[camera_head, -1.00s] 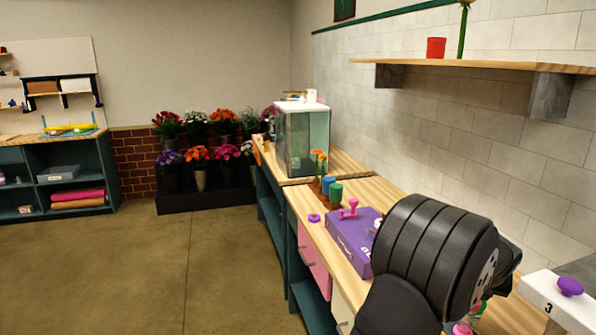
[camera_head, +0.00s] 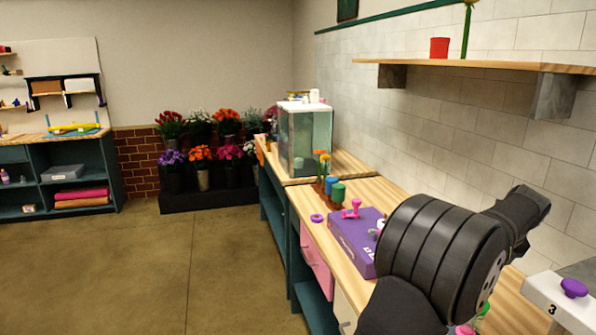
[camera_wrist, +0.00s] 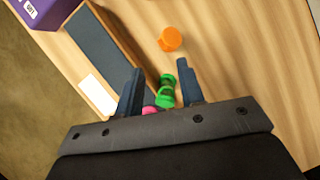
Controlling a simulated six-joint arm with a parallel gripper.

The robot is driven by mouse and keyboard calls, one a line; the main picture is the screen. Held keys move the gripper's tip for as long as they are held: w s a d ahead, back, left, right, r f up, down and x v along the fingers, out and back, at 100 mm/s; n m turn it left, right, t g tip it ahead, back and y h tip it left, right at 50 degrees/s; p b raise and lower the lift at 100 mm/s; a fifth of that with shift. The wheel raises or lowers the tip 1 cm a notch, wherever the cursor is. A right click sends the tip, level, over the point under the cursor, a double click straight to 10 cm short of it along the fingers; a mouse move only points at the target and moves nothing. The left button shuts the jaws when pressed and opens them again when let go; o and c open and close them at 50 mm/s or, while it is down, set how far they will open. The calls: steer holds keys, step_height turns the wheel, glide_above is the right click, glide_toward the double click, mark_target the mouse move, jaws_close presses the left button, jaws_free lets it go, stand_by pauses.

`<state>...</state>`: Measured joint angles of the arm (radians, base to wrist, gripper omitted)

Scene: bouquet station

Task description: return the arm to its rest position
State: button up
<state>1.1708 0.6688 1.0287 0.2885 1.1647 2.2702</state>
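My gripper (camera_wrist: 160,84) shows in the wrist view with its two dark fingers spread apart, over the wooden worktop. No object touches both fingers. A green object (camera_wrist: 167,92) and a pink object (camera_wrist: 150,111) show in the gap between the fingers and appear to be below them; the pink one is partly hidden by the gripper body. In the head view, my black arm fills the lower right, and the gripper's fingers cannot be made out.
A purple box (camera_head: 352,240) stands left of my arm on the worktop, with a pink object (camera_head: 352,208) on it. An orange object (camera_wrist: 170,39) and a dark tray (camera_wrist: 103,52) lie on the worktop. A wooden shelf (camera_head: 460,64) juts from the wall above. The floor is clear.

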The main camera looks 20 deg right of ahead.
step_height(320, 180, up, 5)
steer(key=w+a+n+g+y, duration=0.1)
steer(key=a+n+y, duration=0.1)
steer(key=n, duration=0.3)
steer(key=w+a+n+g+y, duration=0.1)
steer(key=w+a+n, duration=0.8)
steer(key=w+a, duration=0.3)
steer(key=a, duration=0.3)
steer(key=shift+w+a+y, duration=0.15)
steer(key=shift+w+y, duration=0.05)
steer(key=shift+y, duration=0.2)
steer(key=s+d+f+m+t+h, duration=0.1)
steer(key=s+d+m+h, duration=0.1)
steer(key=s+d+m, duration=0.7)
steer(key=s+d, duration=0.4)
steer(key=d, duration=0.3)
steer(key=shift+m, duration=0.3)
